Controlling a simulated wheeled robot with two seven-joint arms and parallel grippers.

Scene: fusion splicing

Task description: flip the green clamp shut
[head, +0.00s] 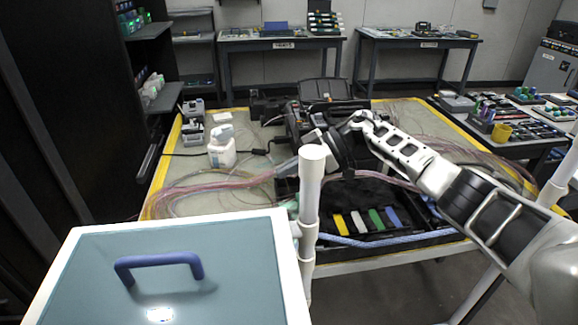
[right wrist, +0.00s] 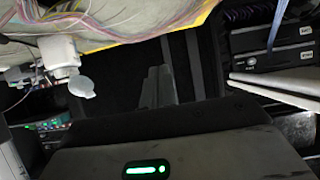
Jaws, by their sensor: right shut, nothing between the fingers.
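A green strip-like piece (head: 377,219) lies in a row with yellow, white and blue ones in the black tray on the table, in the head view. It may be the green clamp; I cannot tell whether it is open or flipped shut. My right gripper (right wrist: 160,72) is shut and empty in the right wrist view, its grey fingers together. In the head view my right arm reaches in from the right, above and behind the strips. No green clamp is clear in the right wrist view. My left gripper is out of sight.
A white dispenser bottle (head: 222,152) stands left on the table; it also shows in the right wrist view (right wrist: 58,54). Pink fibres (head: 215,190) spread across the mat. A black device (head: 295,122) sits behind the post (head: 311,185). A teal-topped cart (head: 215,250) fills the front left.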

